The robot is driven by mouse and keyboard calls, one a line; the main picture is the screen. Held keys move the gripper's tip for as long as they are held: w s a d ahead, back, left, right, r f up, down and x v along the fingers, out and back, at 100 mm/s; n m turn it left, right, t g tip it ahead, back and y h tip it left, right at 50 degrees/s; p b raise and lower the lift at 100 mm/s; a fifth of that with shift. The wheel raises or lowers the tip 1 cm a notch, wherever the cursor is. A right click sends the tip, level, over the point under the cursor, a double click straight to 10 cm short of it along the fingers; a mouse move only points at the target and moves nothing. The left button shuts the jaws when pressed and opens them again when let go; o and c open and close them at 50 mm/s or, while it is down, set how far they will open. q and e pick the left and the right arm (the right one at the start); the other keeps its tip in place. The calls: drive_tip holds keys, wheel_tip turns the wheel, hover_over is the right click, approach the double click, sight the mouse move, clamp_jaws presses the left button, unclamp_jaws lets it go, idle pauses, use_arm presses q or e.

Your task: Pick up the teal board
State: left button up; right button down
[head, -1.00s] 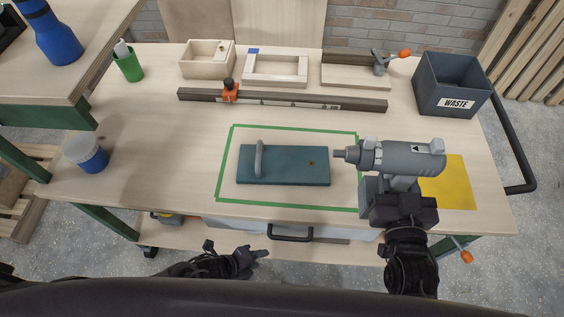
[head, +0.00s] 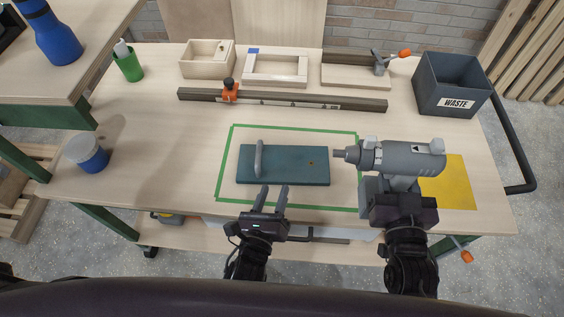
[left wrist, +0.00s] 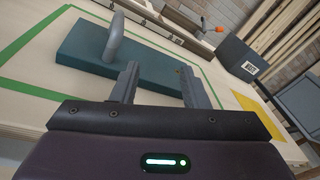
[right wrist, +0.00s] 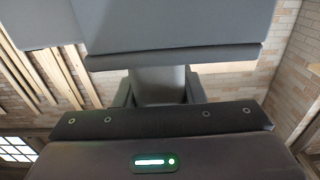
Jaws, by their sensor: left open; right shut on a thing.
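The teal board (head: 290,168) lies flat inside a green taped outline on the workbench, with a grey upright handle (head: 259,158) near its left end. It also shows in the left wrist view (left wrist: 150,70), ahead of the fingers. My left gripper (head: 273,197) is open and empty, just in front of the board's near edge and apart from it. My right gripper (head: 398,197) is shut on a grey drill (head: 405,158), whose bit points left toward the board's right end. In the right wrist view the drill's body (right wrist: 170,25) fills the top and its grip sits between the fingers.
A yellow mat (head: 450,185) lies right of the drill. A grey waste bin (head: 450,85) stands at the back right. A blue-white cup (head: 86,155) stands left; bench between is clear.

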sight(258, 162)
use_arm(q)
drive_tip(key=a+y, duration=0.3)
drive_tip(key=shift+a+t+y, duration=0.3)
drive_tip(key=shift+a+t, duration=0.05)
drive_tip(key=shift+t, duration=0.05)
drive_tip(key=shift+w+a+r, duration=0.1)
drive_tip(key=shift+w+a, duration=0.05)
drive_tip(key=shift+a, duration=0.05)
drive_tip(key=w, duration=0.6)
drive_tip(key=shift+w+a, duration=0.25)
drive_tip(key=w, duration=0.5)
drive_tip(key=shift+a+f, duration=0.15)
drive_tip(key=shift+f, duration=0.25)
clamp_jaws()
